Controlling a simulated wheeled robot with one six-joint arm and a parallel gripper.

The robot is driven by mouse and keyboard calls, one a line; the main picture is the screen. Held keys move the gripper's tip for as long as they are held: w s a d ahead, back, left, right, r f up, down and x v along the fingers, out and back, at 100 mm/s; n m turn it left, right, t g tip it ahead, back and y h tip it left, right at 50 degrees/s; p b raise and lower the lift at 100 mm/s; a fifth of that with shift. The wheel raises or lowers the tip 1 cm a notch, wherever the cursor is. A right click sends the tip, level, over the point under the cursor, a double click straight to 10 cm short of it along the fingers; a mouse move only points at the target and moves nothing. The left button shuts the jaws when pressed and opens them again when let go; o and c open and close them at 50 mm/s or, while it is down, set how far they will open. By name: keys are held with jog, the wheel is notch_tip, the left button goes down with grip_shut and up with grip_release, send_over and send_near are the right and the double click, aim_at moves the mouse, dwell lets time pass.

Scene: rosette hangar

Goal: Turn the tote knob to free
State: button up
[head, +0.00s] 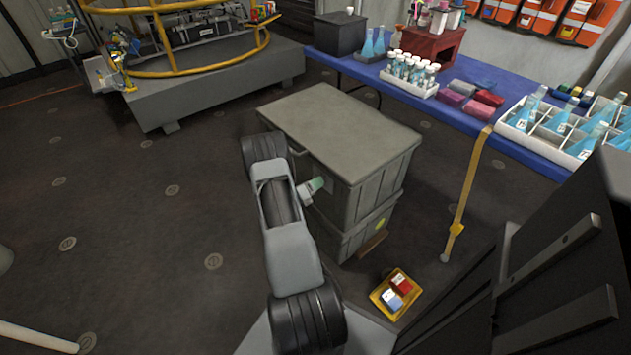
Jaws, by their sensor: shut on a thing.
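The grey tote (375,180) is a lidded box, stacked on another grey box, in the middle of the head view. My arm reaches in from the bottom, and my gripper (314,187) is at the tote's near left face, below the lid. It is shut on a small pale green piece there, which looks like the tote knob (318,183). My arm and gripper hide part of that face. The knob's setting is too small to read. A yellow-green mark (381,223) shows on the tote's right face.
A yellow tray (375,296) with red and blue-white boxes lies on the floor at lower right. A blue table (480,133) with bottles and racks runs behind. A grey platform (210,93) stands back left.

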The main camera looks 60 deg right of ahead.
jog(key=shift+s+n+p, duration=0.1)
jog(key=shift+n+p, duration=1.1)
jog(key=shift+n, duration=2.5)
jog(key=shift+f+n, duration=0.1)
jog(key=shift+n, duration=0.2)
jog(key=o, duration=0.9)
jog(key=shift+a, duration=0.1)
jog(key=p+v, duration=0.2)
jog(key=v, duration=1.1)
jog(key=shift+a, duration=0.3)
